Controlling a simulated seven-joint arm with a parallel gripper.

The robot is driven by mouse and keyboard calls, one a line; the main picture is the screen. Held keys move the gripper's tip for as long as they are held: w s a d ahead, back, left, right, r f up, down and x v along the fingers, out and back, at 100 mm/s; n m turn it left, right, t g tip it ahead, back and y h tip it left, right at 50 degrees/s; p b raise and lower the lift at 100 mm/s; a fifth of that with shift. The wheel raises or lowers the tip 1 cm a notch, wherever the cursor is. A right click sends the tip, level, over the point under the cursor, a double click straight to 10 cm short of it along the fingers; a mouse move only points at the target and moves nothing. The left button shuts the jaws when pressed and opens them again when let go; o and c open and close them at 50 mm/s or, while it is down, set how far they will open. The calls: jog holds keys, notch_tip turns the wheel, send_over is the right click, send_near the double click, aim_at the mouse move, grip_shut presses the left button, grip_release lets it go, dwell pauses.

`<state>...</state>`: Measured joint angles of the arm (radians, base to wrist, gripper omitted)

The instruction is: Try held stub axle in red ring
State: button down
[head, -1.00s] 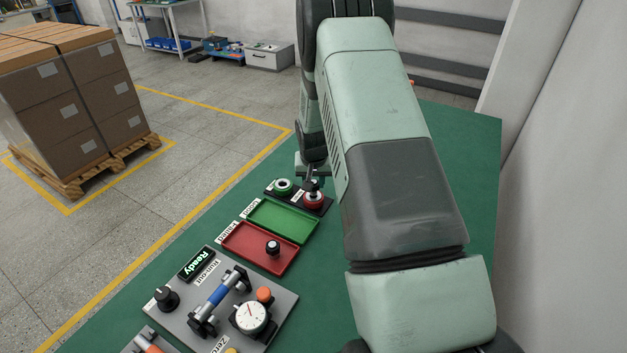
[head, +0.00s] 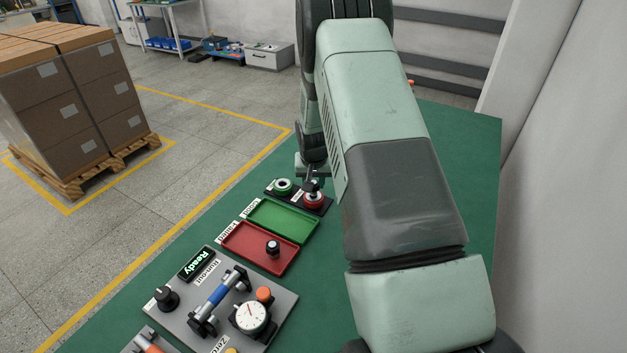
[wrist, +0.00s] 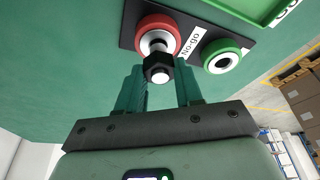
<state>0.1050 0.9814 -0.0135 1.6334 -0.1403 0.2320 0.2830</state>
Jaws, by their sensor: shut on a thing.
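My gripper (wrist: 160,78) is shut on the stub axle (wrist: 158,68), which has a black hexagonal body and a bright metal end. In the wrist view the axle overlaps the lower edge of the red ring (wrist: 148,24), with its other metal end at the ring's pale centre. I cannot tell if that end is inside the bore. In the head view my gripper (head: 312,182) is small and dark, just over the red ring (head: 314,204). The green ring (head: 283,186) is beside it on the same dark block, and also shows in the wrist view (wrist: 222,55).
A "No-go" label (wrist: 190,45) lies between the rings. Green (head: 262,231) and red (head: 240,252) trays are nearer; a black part (head: 272,248) stands in the red one. A grey fixture (head: 270,312) with dial gauge and "Ready" display is closest. Green table is clear at right.

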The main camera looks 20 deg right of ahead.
jog(key=shift+f, duration=0.45)
dwell(0.3)
jog(key=shift+r, duration=0.2)
dwell(0.7)
jog(key=shift+r, duration=0.6)
notch_tip(320, 180, up, 4)
jog(key=shift+f, duration=2.2)
jog(key=shift+f, duration=0.6)
dwell(1.3)
jog(key=shift+r, duration=0.2)
jog(key=shift+r, duration=0.4)
